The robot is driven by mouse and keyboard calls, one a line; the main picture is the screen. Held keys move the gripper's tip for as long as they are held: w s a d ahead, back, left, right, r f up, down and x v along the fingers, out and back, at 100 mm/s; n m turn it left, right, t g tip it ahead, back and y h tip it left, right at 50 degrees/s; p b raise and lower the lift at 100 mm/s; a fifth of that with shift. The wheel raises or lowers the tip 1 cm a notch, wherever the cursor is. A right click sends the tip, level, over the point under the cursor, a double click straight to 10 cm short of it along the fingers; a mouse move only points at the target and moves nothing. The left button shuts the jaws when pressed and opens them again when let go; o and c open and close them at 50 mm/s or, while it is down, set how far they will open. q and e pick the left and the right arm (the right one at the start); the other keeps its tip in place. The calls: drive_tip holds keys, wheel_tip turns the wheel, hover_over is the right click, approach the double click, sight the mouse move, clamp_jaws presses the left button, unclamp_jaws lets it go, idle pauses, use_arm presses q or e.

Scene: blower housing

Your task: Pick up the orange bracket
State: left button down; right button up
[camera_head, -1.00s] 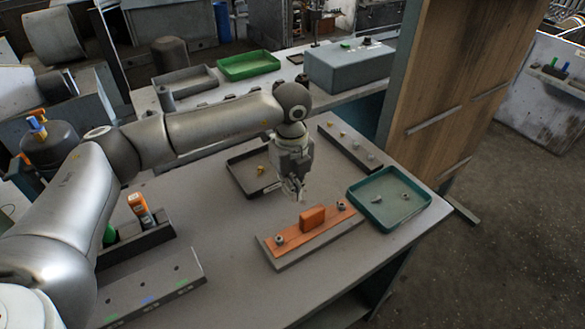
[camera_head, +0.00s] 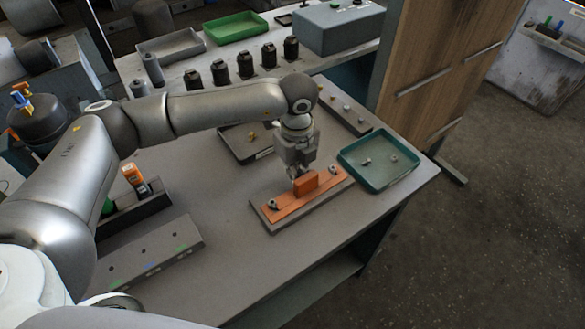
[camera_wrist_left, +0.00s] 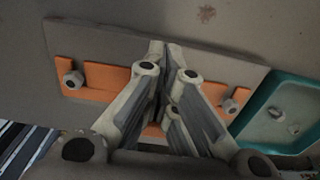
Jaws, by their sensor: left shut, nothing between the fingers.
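The orange bracket (camera_head: 283,204) is a long flat strip with an upright block (camera_head: 306,184) near its middle. It lies on a grey base plate (camera_head: 269,222) on the table, with a small metal nut or bolt near each end. My left gripper (camera_head: 293,173) is low over the bracket, beside the upright block, with its fingers shut and empty. In the left wrist view the fingers (camera_wrist_left: 165,52) come together over the middle of the bracket (camera_wrist_left: 102,79) and hide that part. Contact with the bracket cannot be told. My right gripper is not in view.
A teal tray (camera_head: 347,166) with small metal parts stands right of the base plate. A dark tray (camera_head: 237,155) lies behind the gripper. A grey holder (camera_head: 157,249) and a rack with an orange-topped tool (camera_head: 136,178) stand left. The table's front middle is clear.

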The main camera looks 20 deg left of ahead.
use_arm(q)
drive_tip(key=shift+s+d+f, duration=0.1)
drive_tip(key=shift+s+d, duration=0.4)
drive_tip(key=shift+d, duration=0.25)
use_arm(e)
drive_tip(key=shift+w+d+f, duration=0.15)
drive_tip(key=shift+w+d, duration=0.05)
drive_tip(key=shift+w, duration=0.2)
